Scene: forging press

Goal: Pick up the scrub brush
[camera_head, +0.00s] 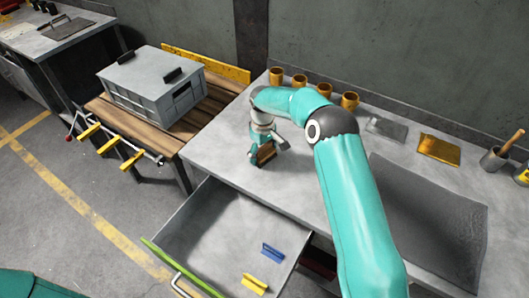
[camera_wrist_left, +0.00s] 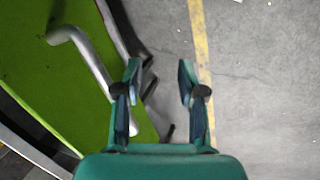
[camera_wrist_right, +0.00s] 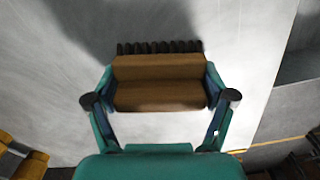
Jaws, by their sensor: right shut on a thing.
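The scrub brush (camera_wrist_right: 158,82) has a brown wooden block and a row of dark bristles. In the right wrist view it lies between the two fingers of my right gripper (camera_wrist_right: 158,88), which is shut on its ends. In the head view the brush (camera_head: 266,153) shows below my right gripper (camera_head: 262,157), over the grey worktop near its front left edge. I cannot tell whether it touches the worktop. My left gripper (camera_wrist_left: 157,82) is open and empty in the left wrist view, over the floor beside a green drawer front with a handle.
An open drawer (camera_head: 196,222) below the worktop (camera_head: 215,140) holds a blue piece (camera_head: 272,252) and a yellow piece (camera_head: 254,283). Several brass cups (camera_head: 299,81) line the wall. A grey crate (camera_head: 150,85) stands on a wooden bench to the left. A dark mat (camera_head: 430,215) lies on the right.

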